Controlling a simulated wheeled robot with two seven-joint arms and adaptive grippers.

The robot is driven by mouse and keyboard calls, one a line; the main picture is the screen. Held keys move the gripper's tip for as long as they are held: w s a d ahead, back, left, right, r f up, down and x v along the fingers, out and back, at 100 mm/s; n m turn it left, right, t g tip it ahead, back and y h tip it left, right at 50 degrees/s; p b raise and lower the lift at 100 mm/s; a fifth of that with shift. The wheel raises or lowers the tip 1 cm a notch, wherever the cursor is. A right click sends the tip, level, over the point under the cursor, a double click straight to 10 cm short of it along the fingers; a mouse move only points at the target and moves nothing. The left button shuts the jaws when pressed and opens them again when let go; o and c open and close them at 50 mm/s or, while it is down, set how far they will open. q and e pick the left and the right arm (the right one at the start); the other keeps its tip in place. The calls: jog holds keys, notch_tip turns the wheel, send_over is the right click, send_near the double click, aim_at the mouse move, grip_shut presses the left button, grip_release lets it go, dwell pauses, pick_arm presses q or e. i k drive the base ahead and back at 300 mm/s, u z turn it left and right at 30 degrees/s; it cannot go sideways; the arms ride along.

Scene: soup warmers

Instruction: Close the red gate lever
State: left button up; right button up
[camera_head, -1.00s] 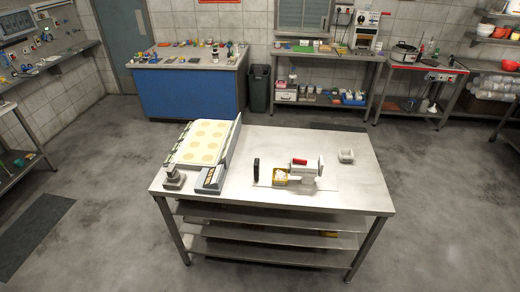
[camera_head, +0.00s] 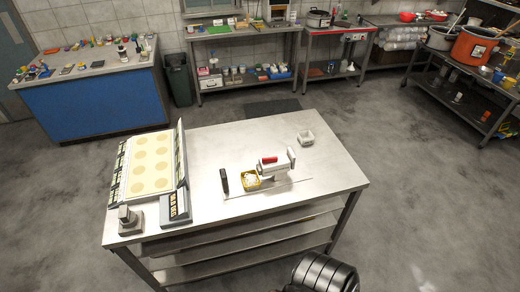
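A small white device (camera_head: 275,170) stands on the metal table (camera_head: 225,150), toward its right part. A short red piece (camera_head: 268,158) lies along its top and looks like the red gate lever. It is too small to tell its exact position. A yellow container (camera_head: 250,182) with pale contents sits against the device's left side. A black upright piece (camera_head: 224,181) stands just left of it. A dark rounded part of my own arm shows at the bottom edge, right of centre, well apart from the device. Neither gripper's fingers are in view.
A tilted board with pale yellow discs (camera_head: 150,163) fills the table's left end, with a small grey stand (camera_head: 130,220) in front. Open floor surrounds the table. A blue counter (camera_head: 90,105) stands behind left.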

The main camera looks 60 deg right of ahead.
aim_at(271, 160)
jog(key=z, duration=0.45)
jog(key=i, duration=0.75)
jog(key=z, duration=0.7)
